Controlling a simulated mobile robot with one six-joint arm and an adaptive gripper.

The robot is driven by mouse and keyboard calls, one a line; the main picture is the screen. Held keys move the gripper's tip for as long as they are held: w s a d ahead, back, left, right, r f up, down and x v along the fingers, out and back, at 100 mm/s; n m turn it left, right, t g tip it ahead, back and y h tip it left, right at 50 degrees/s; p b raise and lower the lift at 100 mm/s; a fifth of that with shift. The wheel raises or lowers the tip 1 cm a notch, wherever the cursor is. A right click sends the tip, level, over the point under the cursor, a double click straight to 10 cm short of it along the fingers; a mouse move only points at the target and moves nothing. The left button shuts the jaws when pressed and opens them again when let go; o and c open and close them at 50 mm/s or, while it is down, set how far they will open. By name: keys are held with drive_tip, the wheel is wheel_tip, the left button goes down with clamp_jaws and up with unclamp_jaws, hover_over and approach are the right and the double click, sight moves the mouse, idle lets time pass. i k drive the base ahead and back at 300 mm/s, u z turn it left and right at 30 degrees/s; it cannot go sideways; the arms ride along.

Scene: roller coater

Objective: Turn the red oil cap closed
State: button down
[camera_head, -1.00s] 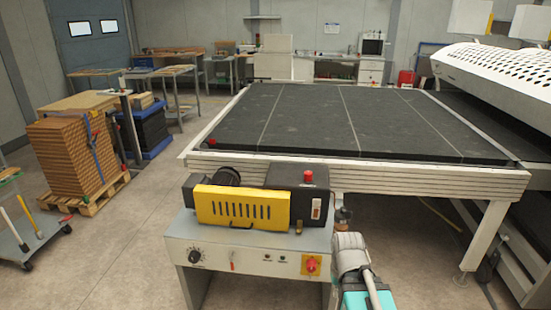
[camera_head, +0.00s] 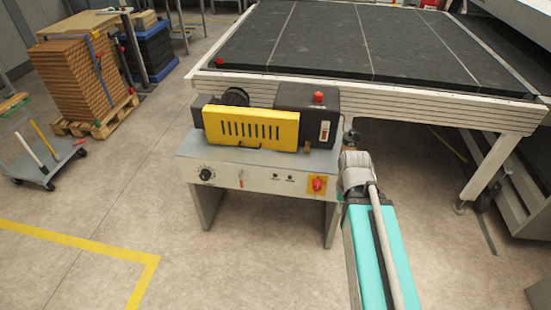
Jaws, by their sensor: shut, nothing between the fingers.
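A red cap (camera_head: 318,97) stands upright on top of the black housing at the right end of the machine (camera_head: 260,163); I take it to be the oil cap. I cannot tell from here how far it is turned. My arm, with its teal link and grey joint, reaches up from the bottom right to just right of the machine, below and right of the cap. My gripper's fingers do not show; the far end of the arm is hidden behind its own joint. Nothing visible touches the cap.
The machine has a yellow slotted cover (camera_head: 250,128) and a red switch on a yellow plate (camera_head: 317,184). Behind it is a large table with a black top (camera_head: 330,45). Left are a pallet stack (camera_head: 75,80) and a cart (camera_head: 45,170). Front-left floor is clear.

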sight(318, 95)
drive_tip(key=u, duration=0.55)
drive_tip(key=k, duration=1.35)
drive_tip(key=u, duration=0.45)
drive_tip(key=i, duration=1.6)
drive_tip(key=z, duration=0.8)
drive_tip(key=i, duration=0.85)
drive_tip(key=z, duration=0.4)
